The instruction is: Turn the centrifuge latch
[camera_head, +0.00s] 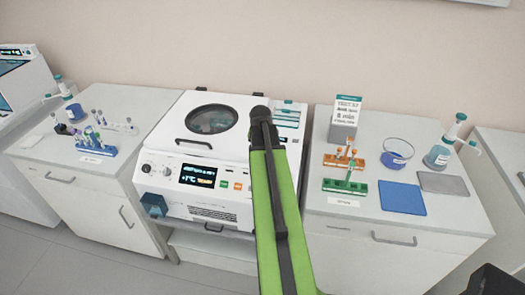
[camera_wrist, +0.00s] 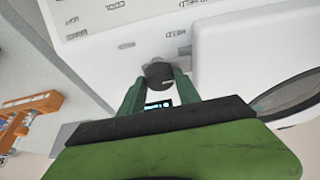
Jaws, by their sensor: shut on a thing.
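The white centrifuge (camera_head: 160,140) stands between two white cabinets. Its lid looks closed, with a round dark window (camera_head: 212,119) and a dark handle (camera_head: 193,143). In the wrist view, the dark round knob of the latch (camera_wrist: 158,71) sits on the white machine face. My gripper (camera_wrist: 158,86) has its two green fingers on either side of this knob, shut on it. How far the latch is turned, I cannot tell. In the head view, my green arm covers the machine's right side and hides the gripper and latch.
A blue tube rack (camera_head: 96,145) stands on the left cabinet. The right cabinet holds an orange rack (camera_head: 343,161), a green rack (camera_head: 345,186), a glass bowl (camera_head: 397,150), a blue mat (camera_head: 402,199) and a bottle (camera_head: 437,157). The orange rack also shows in the wrist view (camera_wrist: 30,112).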

